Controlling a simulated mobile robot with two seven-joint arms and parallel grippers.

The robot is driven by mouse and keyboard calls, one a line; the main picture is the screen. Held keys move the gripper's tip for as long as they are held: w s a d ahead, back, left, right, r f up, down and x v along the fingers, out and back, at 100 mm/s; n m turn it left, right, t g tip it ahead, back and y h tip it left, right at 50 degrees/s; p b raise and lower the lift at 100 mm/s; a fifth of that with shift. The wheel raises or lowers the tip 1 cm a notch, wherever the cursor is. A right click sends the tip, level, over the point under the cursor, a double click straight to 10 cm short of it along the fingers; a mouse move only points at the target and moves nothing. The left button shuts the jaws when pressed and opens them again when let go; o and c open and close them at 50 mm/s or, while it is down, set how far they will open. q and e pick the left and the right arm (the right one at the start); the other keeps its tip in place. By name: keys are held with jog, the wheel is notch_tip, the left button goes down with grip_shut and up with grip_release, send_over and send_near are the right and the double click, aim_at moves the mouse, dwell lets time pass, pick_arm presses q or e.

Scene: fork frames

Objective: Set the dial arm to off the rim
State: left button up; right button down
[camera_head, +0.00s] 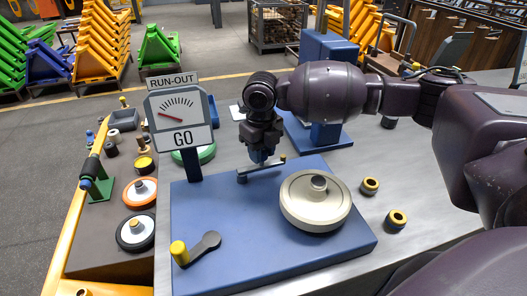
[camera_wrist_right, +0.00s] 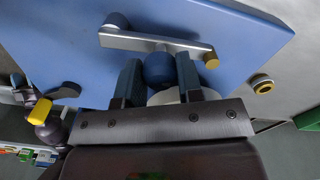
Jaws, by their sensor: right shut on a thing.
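The dial arm (camera_head: 260,169) is a grey bar on the blue base plate (camera_head: 225,212), with a pivot at its left end and a yellow tip at its right end. The tip appears apart from the rim of the pale metal disc (camera_head: 318,205). My right gripper (camera_head: 262,156) is shut on the blue knob (camera_wrist_right: 158,68) on the bar, which sits between its two fingers in the wrist view. The bar (camera_wrist_right: 150,42) also shows there, its yellow tip to the right. The disc is mostly hidden behind the gripper there. My left gripper is not in view.
A sign (camera_head: 181,112) reads RUN-OUT and GO, its needle pointing left. A lever with a yellow handle (camera_head: 179,252) lies at the plate's front left. Two yellow-topped rings (camera_head: 396,219) stand right of the plate. A brown tray (camera_head: 115,217) with wheels lies left.

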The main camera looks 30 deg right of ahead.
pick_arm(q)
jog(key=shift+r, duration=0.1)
pick_arm(e)
jog(key=shift+w+n, duration=0.15)
jog(key=shift+n, duration=0.25)
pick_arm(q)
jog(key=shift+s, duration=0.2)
pick_arm(e)
jog(key=c, duration=0.8)
grip_release()
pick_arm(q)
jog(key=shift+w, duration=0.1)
pick_arm(e)
jog(key=shift+r, duration=0.35)
notch_tip(320, 180, up, 6)
jog(key=shift+f+p, duration=0.15)
jog(key=shift+p, duration=0.35)
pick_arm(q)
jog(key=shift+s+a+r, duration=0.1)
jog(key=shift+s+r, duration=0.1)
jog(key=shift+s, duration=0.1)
pick_arm(e)
notch_tip(320, 180, up, 4)
jog(key=shift+r, duration=0.2)
